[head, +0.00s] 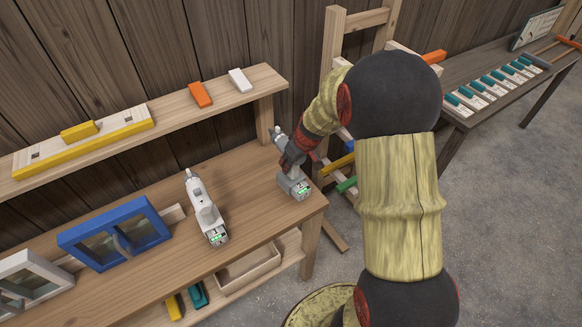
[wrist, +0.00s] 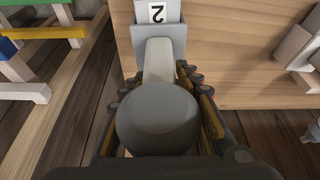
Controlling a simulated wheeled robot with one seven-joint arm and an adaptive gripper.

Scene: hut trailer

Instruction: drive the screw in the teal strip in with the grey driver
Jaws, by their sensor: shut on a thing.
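My gripper (head: 287,158) is shut on a grey driver (head: 296,187), around its handle. The driver is upright at the right end of the wooden bench; I cannot tell whether its base touches the top. A teal piece (head: 197,295) shows under the bench, and teal pieces (head: 491,80) lie on the far table. I cannot make out a screw.
A shelf (head: 265,82) above the bench holds yellow, orange and white pieces. A blue framed box (head: 115,235) and a white one (head: 30,280) stand at left. A wooden rack (head: 331,40) with coloured bars is just beyond my gripper. Open floor (head: 510,220) lies at right.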

